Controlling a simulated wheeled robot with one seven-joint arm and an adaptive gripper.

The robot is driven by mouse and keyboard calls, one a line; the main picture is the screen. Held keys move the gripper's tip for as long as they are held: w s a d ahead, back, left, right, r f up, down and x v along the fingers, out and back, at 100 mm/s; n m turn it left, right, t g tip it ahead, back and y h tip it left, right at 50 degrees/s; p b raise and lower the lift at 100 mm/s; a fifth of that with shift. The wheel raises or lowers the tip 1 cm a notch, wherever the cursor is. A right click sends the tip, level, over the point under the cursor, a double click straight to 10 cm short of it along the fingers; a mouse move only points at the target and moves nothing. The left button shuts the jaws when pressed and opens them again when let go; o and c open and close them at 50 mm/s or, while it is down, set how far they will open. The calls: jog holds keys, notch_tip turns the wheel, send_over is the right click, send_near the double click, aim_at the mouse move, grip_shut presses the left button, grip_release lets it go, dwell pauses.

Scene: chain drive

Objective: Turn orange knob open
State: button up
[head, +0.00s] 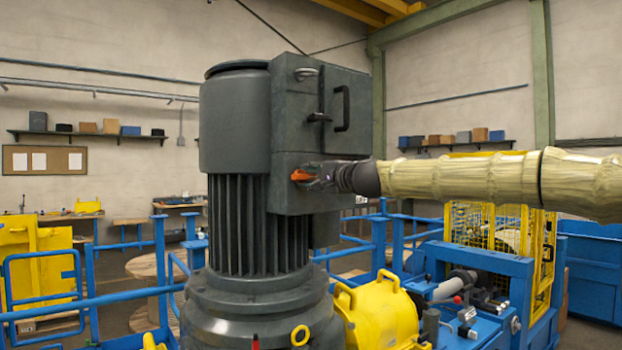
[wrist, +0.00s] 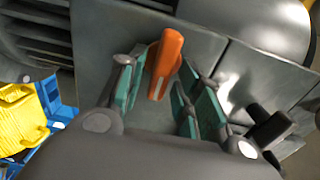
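The orange knob (head: 301,175) is on the lower front of the grey box fixed to the side of the large dark motor. In the wrist view the orange knob (wrist: 165,62) is a bar-shaped handle standing nearly upright, slightly tilted. My gripper (head: 312,176) is at the knob, reaching in from the right. In the wrist view my gripper (wrist: 158,88) is open, with green-padded fingers on both sides of the knob. A gap shows between the knob and the fingers on each side. The knob's base is partly hidden by the knob itself.
The grey box (head: 290,115) has a black handle (head: 341,108) and a latch above the knob. The motor (head: 235,120) stands to the left. Blue railings (head: 160,260) and a yellow machine part (head: 380,315) lie below. A dark round stub (wrist: 268,130) sticks out at the right in the wrist view.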

jog(key=shift+s+a, duration=0.1)
jog(key=v, duration=1.1)
jog(key=shift+s+d, duration=0.25)
jog(key=shift+d, duration=0.1)
jog(key=shift+f, duration=0.1)
